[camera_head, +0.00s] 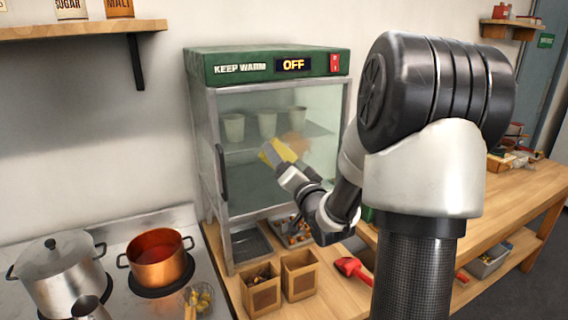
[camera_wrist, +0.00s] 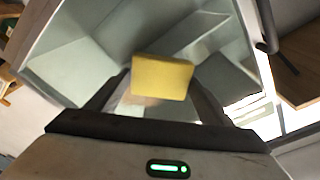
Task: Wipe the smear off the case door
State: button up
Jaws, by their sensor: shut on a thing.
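The warming case (camera_head: 215,70) has a glass door (camera_head: 250,190) with a dark handle on its left side; the door looks shut. A faint orange-brown smear (camera_head: 297,143) shows on the upper right of the glass, just right of the sponge. My gripper (camera_head: 277,163) is shut on a yellow sponge (camera_head: 276,151) and holds it up at the door. In the wrist view the sponge (camera_wrist: 162,77) sits between my two fingers, with the glass behind it. A pale brownish patch shows just below the sponge there. I cannot tell whether the sponge touches the glass.
Pale cups (camera_head: 267,122) stand on the shelf inside the case. Two brown boxes (camera_head: 261,292) and a red scoop (camera_head: 352,268) lie on the counter before the case. A copper pot (camera_head: 157,262) and a steel pot (camera_head: 62,275) stand on the stove at left.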

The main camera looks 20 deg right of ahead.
aim_at(295, 155)
jog(key=shift+w, duration=0.6)
jog(key=shift+d+b, duration=0.3)
jog(key=shift+d, duration=1.7)
jog(key=shift+d, duration=0.15)
jog(key=shift+w+d, duration=0.2)
jog(key=shift+d, duration=3.65)
jog(key=shift+a, duration=0.15)
